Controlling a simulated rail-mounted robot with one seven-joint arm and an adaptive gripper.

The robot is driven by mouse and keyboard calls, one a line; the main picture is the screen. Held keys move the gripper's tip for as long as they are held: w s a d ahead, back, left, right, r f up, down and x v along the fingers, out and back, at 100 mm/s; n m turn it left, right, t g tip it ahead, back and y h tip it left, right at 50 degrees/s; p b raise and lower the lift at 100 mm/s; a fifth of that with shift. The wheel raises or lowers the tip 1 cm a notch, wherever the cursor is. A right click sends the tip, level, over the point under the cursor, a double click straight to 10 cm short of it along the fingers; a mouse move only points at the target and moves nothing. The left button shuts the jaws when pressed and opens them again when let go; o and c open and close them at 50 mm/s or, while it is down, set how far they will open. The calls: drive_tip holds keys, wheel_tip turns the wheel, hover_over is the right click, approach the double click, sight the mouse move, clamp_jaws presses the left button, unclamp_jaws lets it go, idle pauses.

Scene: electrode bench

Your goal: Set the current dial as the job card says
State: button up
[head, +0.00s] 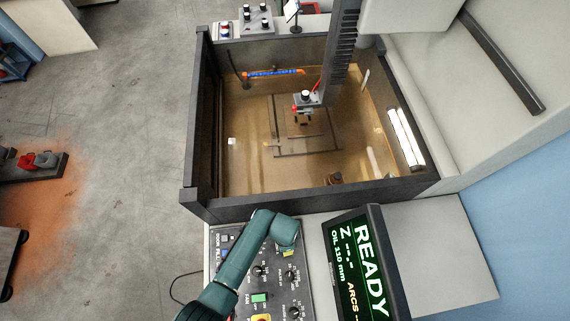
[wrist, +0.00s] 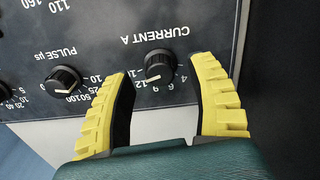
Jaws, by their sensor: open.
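The current dial (wrist: 159,64), a black knob under the label CURRENT A, shows upside down in the wrist view. In the head view my gripper (head: 289,249) is over the upper right of the control panel (head: 236,278) and hides the dial. I cannot make out a readable job card.
The pulse dial (wrist: 62,80) is left of the left finger. The READY screen (head: 358,262) stands close right of my gripper. The oil tank's dark wall (head: 320,202) rises just behind the panel. More knobs (head: 293,312) are on the panel.

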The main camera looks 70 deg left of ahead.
wheel_tip(320, 180, up, 11)
drive_tip(key=shift+f, duration=0.15)
idle(0.4)
drive_tip(key=w+r+t+y, duration=0.3)
drive_tip(key=w+r+t, duration=0.3)
drive_tip(key=w+r, duration=0.95)
drive_tip(key=w+d+r+t, duration=0.3)
drive_tip(key=w+r, duration=0.1)
drive_tip(key=r, duration=0.5)
drive_tip(key=w+d+r+t, duration=0.3)
drive_tip(key=w+d+r, duration=0.15)
drive_tip(key=r, duration=0.45)
drive_tip(key=s+d+r+t+h, duration=0.1)
drive_tip(key=s+d+r+t, duration=0.1)
drive_tip(key=d+r, duration=0.3)
drive_tip(key=s+d+r+n+t+h, duration=0.1)
drive_tip(key=s+d+r+t, duration=0.2)
drive_tip(key=r, duration=1.1)
drive_tip(key=s+d+r+t+h, duration=0.1)
drive_tip(key=s+d+r+t, duration=0.1)
drive_tip(key=d+r+t, duration=0.3)
drive_tip(key=d+r, duration=0.3)
drive_tip(key=r, duration=0.1)
drive_tip(key=shift+s+r+h, duration=0.15)
drive_tip(key=shift+s+h, duration=0.15)
drive_tip(key=shift+h, duration=0.1)
